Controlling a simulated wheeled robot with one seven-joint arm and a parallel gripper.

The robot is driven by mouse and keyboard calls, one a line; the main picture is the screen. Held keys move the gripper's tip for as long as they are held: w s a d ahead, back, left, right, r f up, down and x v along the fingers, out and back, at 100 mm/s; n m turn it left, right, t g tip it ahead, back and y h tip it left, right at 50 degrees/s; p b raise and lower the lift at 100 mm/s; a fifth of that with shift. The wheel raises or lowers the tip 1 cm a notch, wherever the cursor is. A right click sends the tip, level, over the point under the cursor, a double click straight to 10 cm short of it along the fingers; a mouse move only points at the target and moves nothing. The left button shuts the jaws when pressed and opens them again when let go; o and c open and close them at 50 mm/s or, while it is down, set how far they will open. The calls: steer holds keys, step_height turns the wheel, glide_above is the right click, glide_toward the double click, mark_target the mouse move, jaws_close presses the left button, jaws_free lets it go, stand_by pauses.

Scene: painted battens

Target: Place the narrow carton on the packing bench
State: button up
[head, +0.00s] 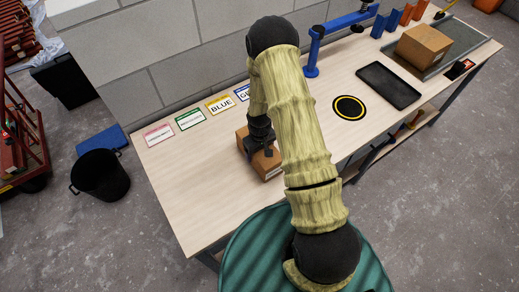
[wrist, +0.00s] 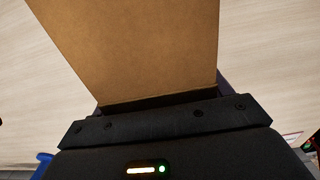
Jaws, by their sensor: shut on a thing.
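A brown carton (head: 271,168), which appears to be the narrow carton, is in my gripper (head: 262,147) over the left half of the packing bench (head: 190,195). My gripper is shut on it from above and partly hides it. In the wrist view the carton (wrist: 140,50) fills the top middle, in front of the dark gripper body (wrist: 165,125), with pale wood behind it. I cannot tell whether the carton's underside touches the bench top.
Coloured label cards (head: 220,104) lie along the bench's back edge. A yellow-ringed black disc (head: 349,108), black tray (head: 389,86), blue clamp-like stand (head: 312,55) and another carton (head: 423,45) are to the right. A black bin (head: 100,175) stands on the floor at left. The bench's front left is clear.

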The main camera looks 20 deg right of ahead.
steer(key=shift+f, duration=0.15)
steer(key=o, duration=1.4)
steer(key=shift+o, duration=0.2)
step_height(320, 180, up, 11)
steer(key=b, duration=0.4)
steer(key=shift+r, duration=0.7)
